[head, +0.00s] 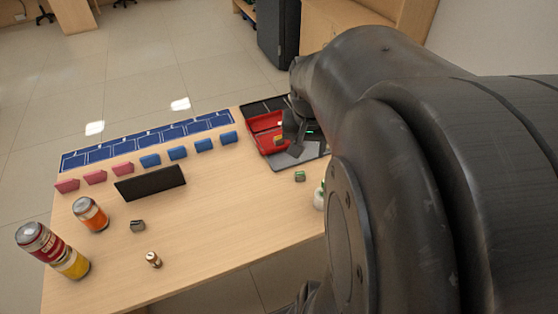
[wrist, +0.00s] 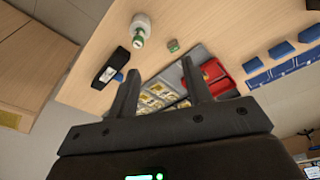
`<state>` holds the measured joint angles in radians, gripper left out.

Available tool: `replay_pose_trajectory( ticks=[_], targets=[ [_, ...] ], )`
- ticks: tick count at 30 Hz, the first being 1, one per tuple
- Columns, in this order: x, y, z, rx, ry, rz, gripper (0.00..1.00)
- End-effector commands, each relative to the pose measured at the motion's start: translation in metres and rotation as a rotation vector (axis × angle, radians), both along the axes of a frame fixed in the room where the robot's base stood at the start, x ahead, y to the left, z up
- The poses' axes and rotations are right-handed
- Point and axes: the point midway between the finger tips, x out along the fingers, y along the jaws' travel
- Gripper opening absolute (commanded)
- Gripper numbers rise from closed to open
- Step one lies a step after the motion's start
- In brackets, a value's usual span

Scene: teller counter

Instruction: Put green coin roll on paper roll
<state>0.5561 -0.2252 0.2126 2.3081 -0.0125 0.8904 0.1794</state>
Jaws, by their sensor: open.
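A white round object, seemingly the paper roll (head: 319,201), stands near the table's right edge in the head view, partly hidden by my arm. It also shows at the top of the wrist view (wrist: 142,20). A small green piece, seemingly the green coin roll (wrist: 138,41), shows against it and appears to rest on its top; the exact contact is unclear. In the head view only a bit of green (head: 322,184) shows there. My gripper (wrist: 158,72) is open, with nothing between its fingers. In the head view it (head: 294,140) is over the drawer tray.
A small green-topped block (head: 300,176) lies near the white object. A red box (head: 262,122) and grey tray (head: 299,155) lie under my gripper. A black item (wrist: 108,70) lies nearby. Cans (head: 90,215), a black sign (head: 150,183) and blue blocks (head: 177,153) stand left.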

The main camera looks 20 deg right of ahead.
Motion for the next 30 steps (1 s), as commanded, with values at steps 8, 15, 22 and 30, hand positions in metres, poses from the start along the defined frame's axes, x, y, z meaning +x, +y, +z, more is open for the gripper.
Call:
replay_pose_trajectory(
  ticks=[8,15,22,30],
  targets=[
    [-0.042,0.076,0.048,-0.064,-0.171,0.287,0.45],
    [-0.077,0.111,0.065,-0.062,-0.288,0.469,0.45],
    [-0.087,0.119,0.068,-0.055,-0.321,0.522,0.45],
    [-0.087,0.118,0.068,-0.056,-0.321,0.520,0.45]
  ],
)
